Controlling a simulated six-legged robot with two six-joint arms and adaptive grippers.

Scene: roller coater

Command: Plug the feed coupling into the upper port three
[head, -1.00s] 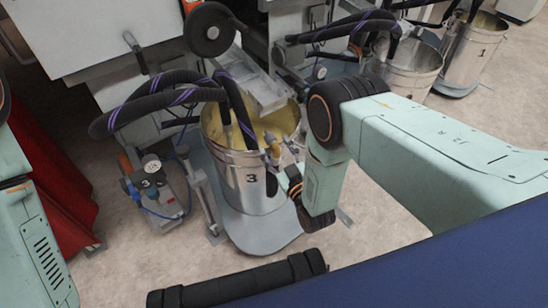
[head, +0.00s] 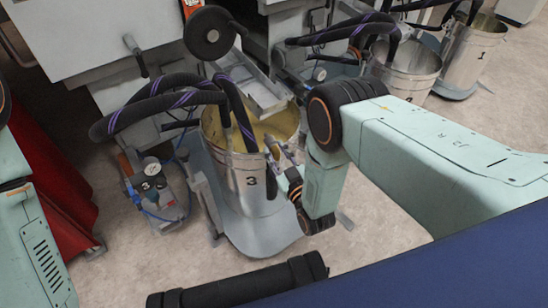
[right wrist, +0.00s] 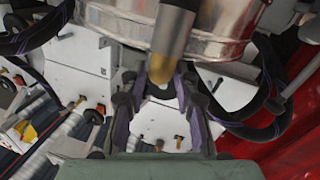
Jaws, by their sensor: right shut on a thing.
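My right gripper (head: 282,154) is beside the front right of the steel pail marked 3 (head: 240,180), its fingers partly hidden by my own wrist. In the right wrist view my right gripper (right wrist: 162,84) has its purple-lined fingers closed around the brass-coloured end of a grey cylindrical fitting, which I take to be the feed coupling (right wrist: 173,35). Behind the fingers, white panels carry small brass fittings (right wrist: 178,142). I cannot tell which is upper port three. My left arm shows at the left edge of the head view, but its gripper is out of frame.
Thick black hoses with purple stripes (head: 165,98) arch over the pail. A small pump unit marked 3 (head: 153,188) stands to its left. More pails (head: 410,68) stand at the back right. A red curtain (head: 52,190) hangs at left.

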